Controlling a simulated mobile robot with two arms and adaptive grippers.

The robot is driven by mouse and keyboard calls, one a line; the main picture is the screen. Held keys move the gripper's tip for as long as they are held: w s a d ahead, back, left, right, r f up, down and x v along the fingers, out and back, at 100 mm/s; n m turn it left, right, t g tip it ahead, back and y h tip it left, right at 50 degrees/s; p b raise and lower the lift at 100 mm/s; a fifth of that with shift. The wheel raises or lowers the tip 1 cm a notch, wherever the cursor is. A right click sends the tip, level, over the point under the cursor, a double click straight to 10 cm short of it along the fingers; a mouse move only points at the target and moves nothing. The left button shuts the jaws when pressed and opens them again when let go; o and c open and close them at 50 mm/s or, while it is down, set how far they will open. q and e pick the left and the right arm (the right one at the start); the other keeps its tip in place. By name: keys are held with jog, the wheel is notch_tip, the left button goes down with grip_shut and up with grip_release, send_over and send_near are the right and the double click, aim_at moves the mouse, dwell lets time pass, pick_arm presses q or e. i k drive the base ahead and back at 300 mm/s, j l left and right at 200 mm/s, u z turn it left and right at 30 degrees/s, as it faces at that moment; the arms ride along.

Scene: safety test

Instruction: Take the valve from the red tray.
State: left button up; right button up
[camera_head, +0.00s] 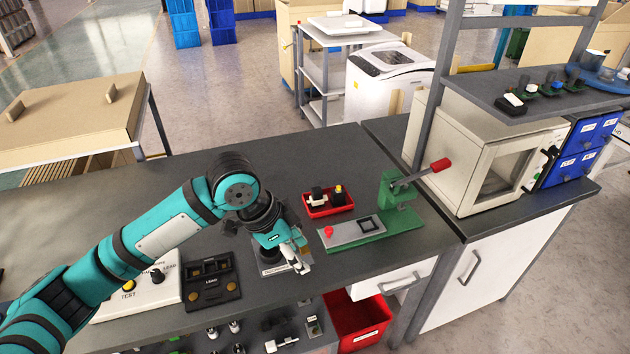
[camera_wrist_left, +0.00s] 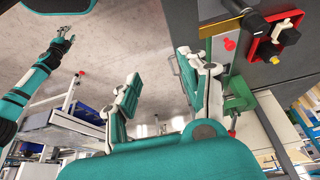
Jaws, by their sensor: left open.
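The red tray (camera_head: 322,215) stands on the dark bench, left of the green press, and also shows at the upper right of the left wrist view (camera_wrist_left: 289,14). It holds a white-and-black part (camera_head: 317,198) and a black part with a yellow top (camera_head: 339,196). I cannot tell which is the valve. My left gripper (camera_head: 299,259) is open and empty, in front of and left of the tray, apart from it. Its two fingers (camera_wrist_left: 163,90) stand wide apart in the left wrist view. My right gripper (camera_wrist_left: 64,40) shows small in that view, far from the tray.
A green lever press (camera_head: 398,218) with a red-handled lever and grey plate stands right of the tray. A flat grey fixture (camera_head: 272,268) lies under my left gripper. A control box (camera_head: 140,298) and black box (camera_head: 211,283) stand left. The bench behind the tray is clear.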

aim_at(317, 200)
jog(key=i+j, duration=0.1)
jog(key=i, duration=0.4)
jog(key=i+j, duration=0.1)
jog(key=i, duration=0.4)
